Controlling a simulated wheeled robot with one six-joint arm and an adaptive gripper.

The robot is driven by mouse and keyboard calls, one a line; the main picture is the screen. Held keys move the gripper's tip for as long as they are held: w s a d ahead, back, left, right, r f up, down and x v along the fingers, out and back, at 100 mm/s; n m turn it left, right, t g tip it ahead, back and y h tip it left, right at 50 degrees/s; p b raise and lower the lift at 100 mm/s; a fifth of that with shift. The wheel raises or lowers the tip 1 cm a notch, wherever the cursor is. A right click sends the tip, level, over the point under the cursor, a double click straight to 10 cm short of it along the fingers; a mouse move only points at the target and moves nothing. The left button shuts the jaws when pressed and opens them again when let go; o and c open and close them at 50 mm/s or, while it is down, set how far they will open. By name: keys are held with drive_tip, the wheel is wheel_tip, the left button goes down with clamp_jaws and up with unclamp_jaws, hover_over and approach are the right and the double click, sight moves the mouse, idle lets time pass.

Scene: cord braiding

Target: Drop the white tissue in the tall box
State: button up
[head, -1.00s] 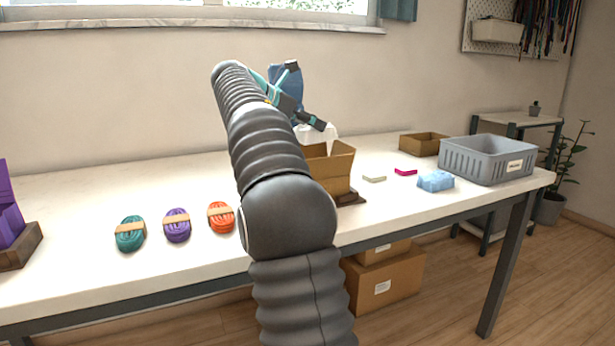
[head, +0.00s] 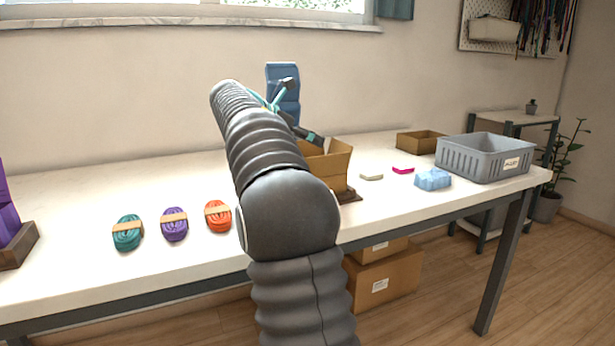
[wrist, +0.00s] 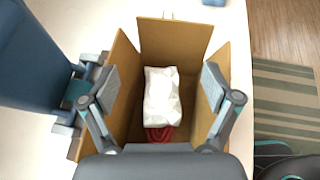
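The open cardboard box (head: 328,170) stands on the table, partly hidden behind my arm in the head view. In the wrist view I look down into the box (wrist: 218,62) with its flaps spread. The white tissue (wrist: 162,92) lies inside it, crumpled, over something red (wrist: 160,133). My gripper (wrist: 156,86) is open above the box, with one finger on each side of the tissue and apart from it. In the head view my gripper (head: 316,138) is at the box's top edge, and the tissue is hidden there.
Teal (head: 127,232), purple (head: 174,225) and orange (head: 218,216) cord bundles lie at left. A grey bin (head: 480,160), low brown box (head: 420,142) and light-blue item (head: 433,180) are at right.

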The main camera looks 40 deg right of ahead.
drive_tip(key=v, duration=1.2)
drive_tip(key=shift+w, duration=0.1)
idle(0.4)
drive_tip(key=shift+s+a+f, duration=0.15)
drive_tip(key=shift+s+a, duration=0.15)
drive_tip(key=s+a+f+m+t+y, duration=0.3)
drive_tip(key=s+a+f+m+y, duration=0.3)
drive_tip(key=s+a+f, duration=0.6)
drive_tip(key=s+a+f+m+t+y, duration=0.3)
drive_tip(key=s+a+f+m+y, duration=0.3)
drive_tip(key=s+a+f+m, duration=0.5)
drive_tip(key=s+a+f, duration=0.1)
drive_tip(key=s+f, duration=0.5)
drive_tip(key=s, duration=0.1)
drive_tip(key=shift+f+m, duration=0.15)
drive_tip(key=shift+m, duration=0.15)
